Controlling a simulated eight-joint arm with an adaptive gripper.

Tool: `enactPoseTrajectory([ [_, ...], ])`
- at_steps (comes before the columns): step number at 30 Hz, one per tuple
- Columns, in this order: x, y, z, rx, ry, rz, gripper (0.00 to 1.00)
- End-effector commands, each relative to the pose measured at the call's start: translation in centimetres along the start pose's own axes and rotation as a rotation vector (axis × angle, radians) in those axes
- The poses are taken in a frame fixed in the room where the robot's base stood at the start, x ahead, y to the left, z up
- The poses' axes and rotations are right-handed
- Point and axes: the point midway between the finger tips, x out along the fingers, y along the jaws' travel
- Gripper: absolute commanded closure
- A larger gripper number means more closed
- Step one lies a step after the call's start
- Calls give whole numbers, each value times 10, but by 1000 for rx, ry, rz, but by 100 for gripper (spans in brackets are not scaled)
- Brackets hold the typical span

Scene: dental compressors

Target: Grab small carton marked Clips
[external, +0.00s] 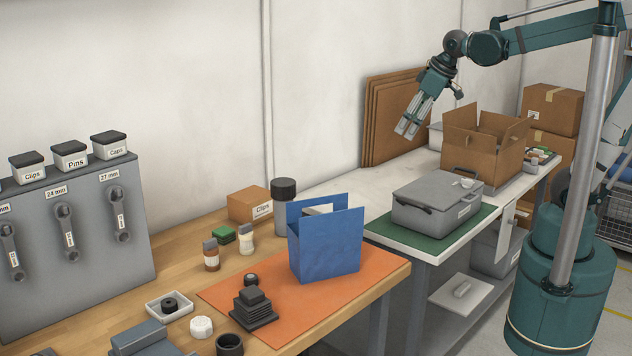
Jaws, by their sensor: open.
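A small white container marked Clips (27,171) with a dark lid stands on top of the grey tool panel at the far left. A small brown carton (250,204) sits at the back of the wooden bench against the wall; I can read no marking on it. My gripper (407,129) is open and empty, pointing down and left in the air above the white bench, left of the large open cardboard box. It is far to the right of the Clips container and apart from the brown carton.
Similar containers marked Pins (70,159) and Caps (110,147) stand beside Clips. A dark-lidded jar (286,195) is right of the carton. A blue open box (326,245) stands on the orange mat (345,290). A grey case (435,205) and open cardboard box (470,150) occupy the white bench.

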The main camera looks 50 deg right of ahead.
Motion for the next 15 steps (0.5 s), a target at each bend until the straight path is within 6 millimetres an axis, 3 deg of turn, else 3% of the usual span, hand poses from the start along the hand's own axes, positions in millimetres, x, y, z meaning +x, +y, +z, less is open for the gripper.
enactPoseTrajectory([
  [15,15,-20,-96,-217,-72,-57,22],
])
